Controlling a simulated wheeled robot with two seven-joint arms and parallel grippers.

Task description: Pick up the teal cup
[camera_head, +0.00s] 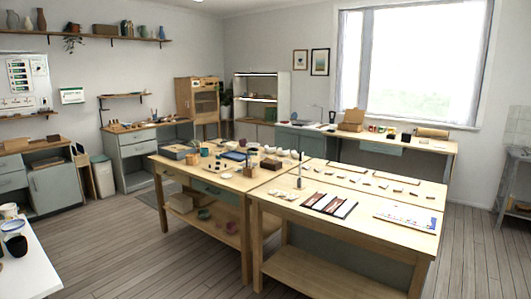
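A small teal thing that looks like a cup (204,152) stands on the wooden worktable (222,181), towards its back left. It is too small to make out its handle or inside. A teal round piece, perhaps a bowl (204,214), sits on the shelf under that table. Neither of my grippers shows in the head view.
A second wooden table (300,212) adjoins at the right, with flat pieces on top. A white table corner (32,268) with a dark cup (17,246) and others is at lower left. Wooden floor (120,240) lies open between them. A grey cabinet (55,187) stands left.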

